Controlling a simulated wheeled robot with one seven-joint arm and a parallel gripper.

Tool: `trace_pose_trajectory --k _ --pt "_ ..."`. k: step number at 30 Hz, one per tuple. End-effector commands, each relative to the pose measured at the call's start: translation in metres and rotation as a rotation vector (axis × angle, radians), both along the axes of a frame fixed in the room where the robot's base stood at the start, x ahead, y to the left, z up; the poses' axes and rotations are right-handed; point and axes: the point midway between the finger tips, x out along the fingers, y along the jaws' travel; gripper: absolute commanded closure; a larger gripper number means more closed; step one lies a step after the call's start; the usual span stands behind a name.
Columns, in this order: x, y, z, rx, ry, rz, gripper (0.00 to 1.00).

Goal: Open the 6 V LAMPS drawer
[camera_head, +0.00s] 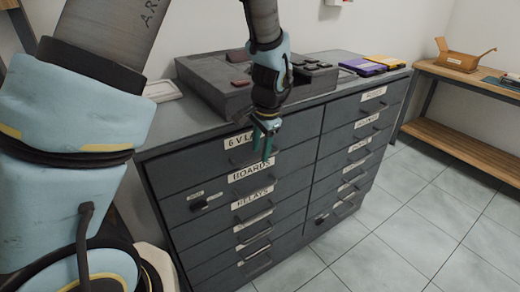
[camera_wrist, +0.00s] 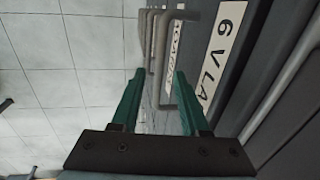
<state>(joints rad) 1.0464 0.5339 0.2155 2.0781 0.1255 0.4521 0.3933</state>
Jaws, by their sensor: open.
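The 6 V LAMPS drawer (camera_head: 222,160) is the top left drawer of a dark grey cabinet and looks shut. Its white label (camera_head: 236,142) is partly hidden by my gripper in the head view; the wrist view shows "6 V LA" on the label (camera_wrist: 221,50). My gripper (camera_head: 262,152) has green fingers and hangs in front of this drawer, pointing down. In the wrist view my gripper (camera_wrist: 159,75) is open, with a grey bar handle (camera_wrist: 162,60) showing beyond and between the fingertips. I cannot tell whether the fingers touch the handle.
Drawers labelled BOARDS (camera_head: 250,171) and RELAYS (camera_head: 253,197) lie below, with more drawers at right. A grey device (camera_head: 213,86) and purple and yellow items (camera_head: 362,67) sit on the cabinet top. A wooden bench (camera_head: 455,135) stands at right. The tiled floor (camera_head: 400,220) in front is clear.

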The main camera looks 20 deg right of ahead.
Motion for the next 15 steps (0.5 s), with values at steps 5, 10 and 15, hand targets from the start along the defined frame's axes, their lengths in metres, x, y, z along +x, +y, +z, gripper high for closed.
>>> trace_pose_trajectory --k 5,10,15 --pt "0.0018 0.0010 -0.0111 0.001 0.000 0.000 0.55" --pt "0.0023 0.0010 -0.0127 0.000 0.000 0.000 0.55" --pt "0.0022 0.0009 -0.0125 0.000 0.000 0.000 0.62"
